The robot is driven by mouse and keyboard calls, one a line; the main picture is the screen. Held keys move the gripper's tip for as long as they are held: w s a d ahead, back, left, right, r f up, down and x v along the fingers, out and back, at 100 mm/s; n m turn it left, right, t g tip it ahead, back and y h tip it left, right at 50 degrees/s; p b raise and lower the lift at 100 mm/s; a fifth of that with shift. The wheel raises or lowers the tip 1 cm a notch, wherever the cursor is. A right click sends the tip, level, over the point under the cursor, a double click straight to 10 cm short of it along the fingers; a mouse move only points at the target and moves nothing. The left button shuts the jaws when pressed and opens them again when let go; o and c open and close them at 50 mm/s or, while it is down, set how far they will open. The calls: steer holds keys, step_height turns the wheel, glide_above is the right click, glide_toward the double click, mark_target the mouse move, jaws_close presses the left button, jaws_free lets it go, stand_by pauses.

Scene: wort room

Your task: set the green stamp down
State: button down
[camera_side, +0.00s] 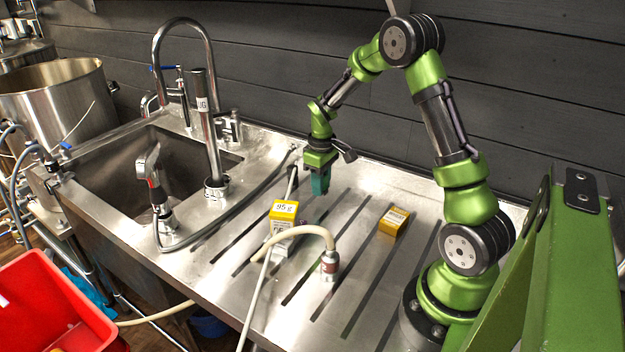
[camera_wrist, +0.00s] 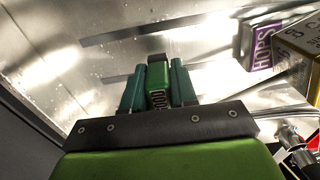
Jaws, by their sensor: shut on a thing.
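My gripper (camera_side: 320,184) points down over the steel drainboard (camera_side: 345,205), toward the back wall, in the side view. In the wrist view, my gripper (camera_wrist: 158,88) has its two teal fingers shut on the green stamp (camera_wrist: 158,75), a narrow green block with a ridged dark patch. In the side view the fingers hide most of the stamp, and I cannot make it out clearly. The gripper tip looks close to the drainboard; whether the stamp touches it I cannot tell.
A yellow box marked 95 g (camera_side: 284,211) stands front-left of my gripper, and another yellow box (camera_side: 393,221) lies to the right. A hose end (camera_side: 329,262) stands in front. The wrist view shows a purple-and-white HOPS box (camera_wrist: 262,46). The sink (camera_side: 130,180) is left.

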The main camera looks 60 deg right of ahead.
steer(key=shift+s+f, duration=0.1)
steer(key=shift+f, duration=1.5)
steer(key=shift+f, duration=0.1)
steer(key=c, duration=0.9)
jaws_free()
steer(key=shift+f, duration=0.1)
